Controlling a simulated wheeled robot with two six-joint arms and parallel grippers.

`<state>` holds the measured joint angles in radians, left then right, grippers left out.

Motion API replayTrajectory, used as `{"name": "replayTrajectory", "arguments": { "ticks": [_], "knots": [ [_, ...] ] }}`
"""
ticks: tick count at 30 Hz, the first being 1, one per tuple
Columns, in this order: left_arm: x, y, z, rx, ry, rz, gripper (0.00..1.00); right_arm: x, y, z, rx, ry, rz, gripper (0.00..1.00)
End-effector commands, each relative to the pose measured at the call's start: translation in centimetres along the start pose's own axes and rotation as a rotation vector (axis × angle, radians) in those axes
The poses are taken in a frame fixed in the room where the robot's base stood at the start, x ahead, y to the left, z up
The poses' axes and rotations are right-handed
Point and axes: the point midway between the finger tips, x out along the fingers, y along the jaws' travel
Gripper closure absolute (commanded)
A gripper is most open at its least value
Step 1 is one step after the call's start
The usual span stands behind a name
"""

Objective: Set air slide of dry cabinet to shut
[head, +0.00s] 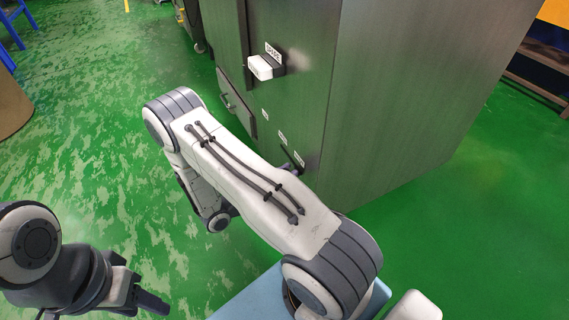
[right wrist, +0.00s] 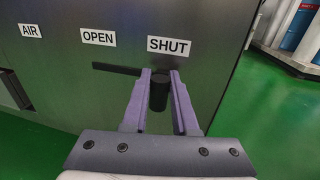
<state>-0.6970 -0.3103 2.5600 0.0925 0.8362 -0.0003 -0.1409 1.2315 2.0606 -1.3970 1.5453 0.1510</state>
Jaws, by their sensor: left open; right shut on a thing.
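The dry cabinet (head: 385,110) is a tall dark grey box in the head view. In the right wrist view its air slide is a dark horizontal slot (right wrist: 112,69) with a black knob (right wrist: 159,92). The knob is at the slot's right end, below the SHUT label (right wrist: 170,46). The OPEN label (right wrist: 98,38) and AIR label (right wrist: 29,30) are further left. My right gripper (right wrist: 161,80) is shut on the knob, one finger on each side. My left gripper (head: 152,300) is open and empty, away from the cabinet.
A white block-shaped handle (head: 262,67) with a label above it sticks out higher on the cabinet front. A brown round object (head: 12,105) stands at the far left.

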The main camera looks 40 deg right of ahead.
Motion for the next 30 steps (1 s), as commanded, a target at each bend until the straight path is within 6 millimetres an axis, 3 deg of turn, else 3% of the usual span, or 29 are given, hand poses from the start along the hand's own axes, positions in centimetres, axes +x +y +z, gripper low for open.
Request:
{"name": "replayTrajectory", "arguments": {
  "ticks": [6, 7, 9, 20, 23, 30],
  "knots": [
    [0.1, 0.0, 0.0, 0.0, 0.0, 0.0, 0.5, 0.1, -0.5, -0.3, -0.005, 0.005, -0.009, 1.0],
    [0.1, 0.0, 0.0, 0.0, 0.0, 0.0, 0.5, 0.1, -0.5, -0.3, -0.006, 0.005, -0.01, 0.7],
    [0.1, 0.0, 0.0, 0.0, 0.0, 0.0, 0.5, 0.2, -0.5, -0.3, -0.006, 0.005, -0.011, 0.43],
    [-0.1, 0.0, 0.0, 0.0, 0.0, 0.0, 0.5, -0.1, -0.3, -0.1, -0.004, 0.002, -0.006, 0.43],
    [-0.6, 0.1, 0.0, 0.0, 0.0, 0.0, 0.5, -1.2, -0.2, 0.1, -0.003, 0.002, -0.003, 0.43],
    [-2.6, 0.2, -0.1, 0.0, 0.0, 0.0, 0.5, -5.9, -0.2, 0.2, -0.004, 0.002, 0.001, 0.43]
  ]
}}
